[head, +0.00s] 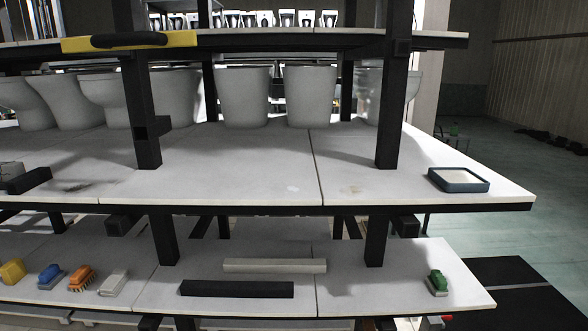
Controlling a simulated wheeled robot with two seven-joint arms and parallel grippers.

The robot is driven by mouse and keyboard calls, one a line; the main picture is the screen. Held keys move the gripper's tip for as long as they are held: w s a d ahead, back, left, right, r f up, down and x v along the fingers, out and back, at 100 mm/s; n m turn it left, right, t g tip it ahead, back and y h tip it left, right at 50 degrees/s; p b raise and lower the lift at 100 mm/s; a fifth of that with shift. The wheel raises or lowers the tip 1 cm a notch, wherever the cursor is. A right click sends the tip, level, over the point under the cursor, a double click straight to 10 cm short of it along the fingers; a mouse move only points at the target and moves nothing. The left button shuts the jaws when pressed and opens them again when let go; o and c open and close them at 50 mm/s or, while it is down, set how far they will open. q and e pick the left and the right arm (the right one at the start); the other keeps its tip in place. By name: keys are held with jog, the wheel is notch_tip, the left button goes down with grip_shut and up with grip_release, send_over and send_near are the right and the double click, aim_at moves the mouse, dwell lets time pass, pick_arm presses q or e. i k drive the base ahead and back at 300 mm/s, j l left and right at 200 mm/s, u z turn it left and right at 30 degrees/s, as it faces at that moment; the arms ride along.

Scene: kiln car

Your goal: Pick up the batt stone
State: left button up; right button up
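No thing in the head view is plainly marked as the batt stone. A small pale grey block (114,283) lies on the lower shelf at the left, at the right end of a row of brushes. A long pale bar (274,265) and a long black bar (237,288) lie near the middle of that shelf. I cannot tell for sure which one is the batt stone; the pale block looks most like a hand stone. Neither of my grippers shows in the head view.
The lower shelf (345,290) also bears yellow (12,271), blue (50,275), orange (80,277) and green (437,282) brushes. Black posts (163,237) rise between shelves. The middle shelf (250,170) overhangs, bearing white ceramic pieces (243,97) and a blue-rimmed tray (458,188).

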aim_at(49, 278)
jog(key=u, duration=1.55)
